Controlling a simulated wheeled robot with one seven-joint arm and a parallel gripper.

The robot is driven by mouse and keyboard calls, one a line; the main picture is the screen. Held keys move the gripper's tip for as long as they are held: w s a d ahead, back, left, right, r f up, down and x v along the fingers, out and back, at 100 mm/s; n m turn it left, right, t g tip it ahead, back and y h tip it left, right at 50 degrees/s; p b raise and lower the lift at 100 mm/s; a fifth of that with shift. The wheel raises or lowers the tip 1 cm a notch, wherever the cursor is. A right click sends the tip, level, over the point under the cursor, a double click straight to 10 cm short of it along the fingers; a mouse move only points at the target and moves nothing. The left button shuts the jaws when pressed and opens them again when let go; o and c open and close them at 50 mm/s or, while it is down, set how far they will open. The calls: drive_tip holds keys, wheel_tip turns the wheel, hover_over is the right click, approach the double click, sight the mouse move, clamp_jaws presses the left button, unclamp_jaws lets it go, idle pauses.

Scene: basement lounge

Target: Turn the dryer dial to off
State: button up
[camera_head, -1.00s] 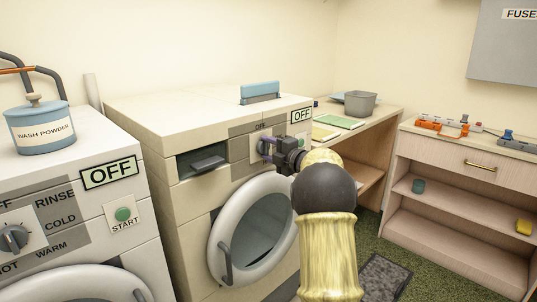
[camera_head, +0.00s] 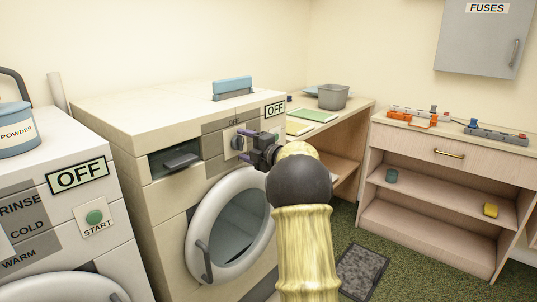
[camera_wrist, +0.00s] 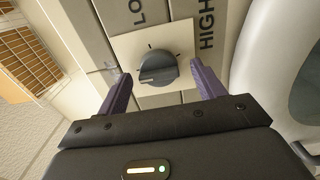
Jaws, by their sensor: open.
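The cream dryer (camera_head: 130,116) stands in the middle of the head view, with a display sign (camera_head: 275,109) reading OFF on its top right front. Its dial (camera_head: 238,143) is partly hidden behind my gripper there, below a small OFF label. In the wrist view the dark grey round dial (camera_wrist: 157,67) sits on a pale square plate, near the lettering LO and HIGH. I cannot tell surely which mark it points to. My gripper (camera_wrist: 163,86) is open, its purple fingers on either side of the dial and seemingly apart from it.
The round dryer door (camera_head: 232,232) is just below my gripper. A washer (camera_head: 65,215) with its own OFF sign stands at the left. A wooden desk (camera_head: 345,122) with a grey bin and a shelf unit (camera_head: 440,205) are at the right.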

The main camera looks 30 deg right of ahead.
drive_tip(key=v, duration=1.6)
drive_tip(key=shift+s+p, duration=0.25)
drive_tip(key=shift+p, duration=0.15)
drive_tip(key=a+f+m+g+h, duration=0.5)
drive_tip(key=a+f+m+h, duration=0.45)
drive_tip(key=m, duration=0.65)
drive_tip(key=s+a+f+m+g+y, duration=0.25)
drive_tip(key=s+a+f+g, duration=0.3)
drive_tip(key=s+a, duration=0.45)
drive_tip(key=s+a+f+m+g+y, duration=0.1)
drive_tip(key=s+a+f+m+g, duration=0.3)
drive_tip(key=s+a+f, duration=0.55)
drive_tip(key=w+p+v, duration=0.2)
drive_tip(key=p+v, duration=1.3)
drive_tip(key=v, duration=0.1)
drive_tip(key=w+d+r+p+v, duration=0.1)
drive_tip(key=w+p+v, duration=0.2)
drive_tip(key=p+v, duration=1.3)
drive_tip(key=shift+d+r, duration=0.35)
drive_tip(key=shift+r, duration=0.2)
